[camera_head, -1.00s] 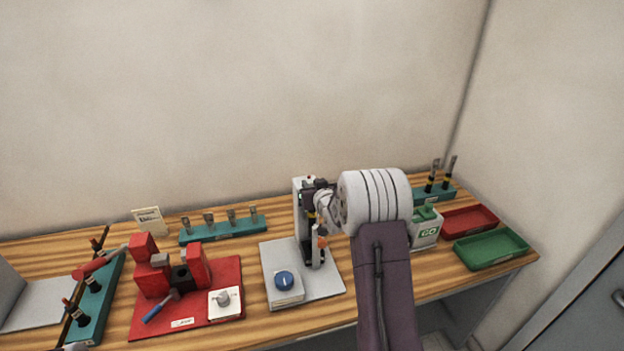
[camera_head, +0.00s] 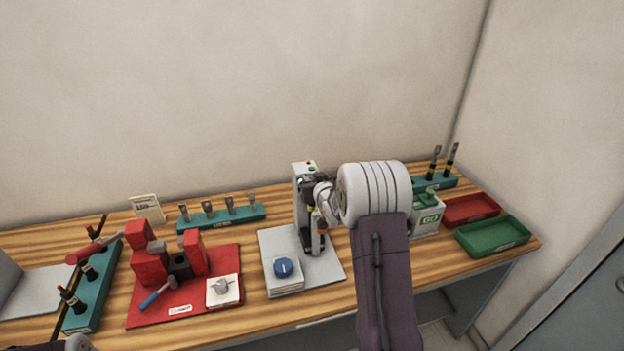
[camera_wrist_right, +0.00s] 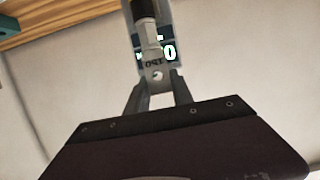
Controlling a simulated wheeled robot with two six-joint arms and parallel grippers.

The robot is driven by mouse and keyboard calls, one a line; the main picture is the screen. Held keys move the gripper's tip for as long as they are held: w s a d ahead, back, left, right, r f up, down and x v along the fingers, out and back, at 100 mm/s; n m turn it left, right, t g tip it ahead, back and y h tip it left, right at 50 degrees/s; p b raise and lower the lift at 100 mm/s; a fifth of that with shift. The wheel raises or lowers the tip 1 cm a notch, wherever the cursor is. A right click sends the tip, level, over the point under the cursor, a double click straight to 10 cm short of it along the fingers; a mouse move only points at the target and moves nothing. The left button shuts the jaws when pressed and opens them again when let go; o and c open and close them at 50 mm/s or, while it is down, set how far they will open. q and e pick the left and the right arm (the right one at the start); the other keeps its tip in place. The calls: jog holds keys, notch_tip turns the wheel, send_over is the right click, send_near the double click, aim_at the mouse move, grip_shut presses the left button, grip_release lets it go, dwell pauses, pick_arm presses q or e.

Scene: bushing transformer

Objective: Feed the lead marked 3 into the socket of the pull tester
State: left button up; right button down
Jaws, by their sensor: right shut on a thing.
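The pull tester stands mid-bench, with an upright grey column (camera_head: 299,178) on a pale plate (camera_head: 326,269). My right gripper (camera_head: 316,202) is in front of the column, partly hidden by my own wrist. In the right wrist view, my right gripper (camera_wrist_right: 157,92) is shut on the flat metal lug of a lead (camera_wrist_right: 150,40). The lead has a dark sleeve and a grey barrel, and a lit readout shows behind it. The mark 3 is not readable. The socket, and whether the lead touches it, cannot be made out. My left gripper cannot be identified.
A blue-knobbed box (camera_head: 283,268) sits at the plate's front left. A red fixture (camera_head: 150,265) and a teal rack (camera_head: 90,305) are further left. A green-and-white GO box (camera_head: 427,218), a red tray (camera_head: 470,209) and a green tray (camera_head: 493,238) are right.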

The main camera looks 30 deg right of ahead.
jog(key=shift+f+b, duration=3.2)
jog(key=shift+f, duration=0.3)
jog(key=c, duration=1)
grip_release()
jog(key=shift+c, duration=0.2)
jog(key=shift+s, duration=0.1)
jog(key=b+v, duration=0.2)
jog(key=v, duration=0.7)
